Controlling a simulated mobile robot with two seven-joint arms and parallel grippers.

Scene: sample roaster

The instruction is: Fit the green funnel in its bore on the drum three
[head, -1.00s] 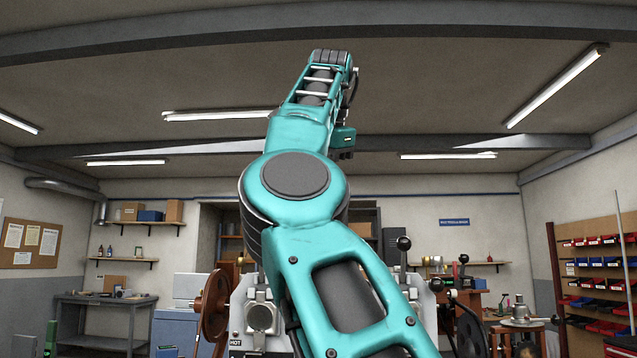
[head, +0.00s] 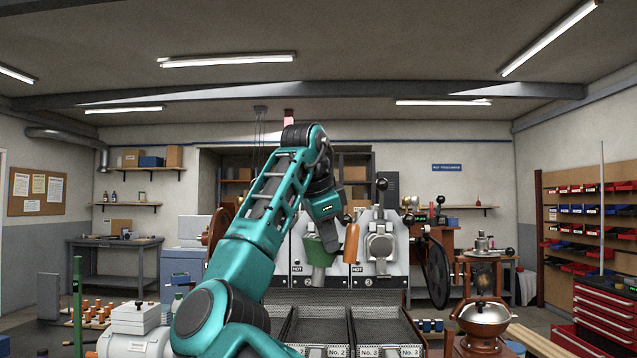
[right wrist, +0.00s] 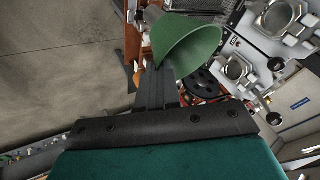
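The green funnel (head: 319,252) hangs below my right gripper (head: 327,222) in the head view. In the right wrist view the funnel (right wrist: 188,42) is at the tips of the dark fingers (right wrist: 156,88), which look closed on it, wide mouth toward the lower right. Drum three (head: 380,246), marked 3, is just right of the funnel in the head view, with a round metal fitting on its pale front. The funnel is in the air and overlaps the neighbouring drum front in the picture. I cannot make out the bore. My left gripper is not in view.
An orange-brown upright piece (head: 351,243) stands between the funnel and drum three's fitting. A black-knobbed lever (head: 382,186) rises above the drum. Dark trays (head: 378,328) lie in front. A large black wheel (head: 437,274) is at the right.

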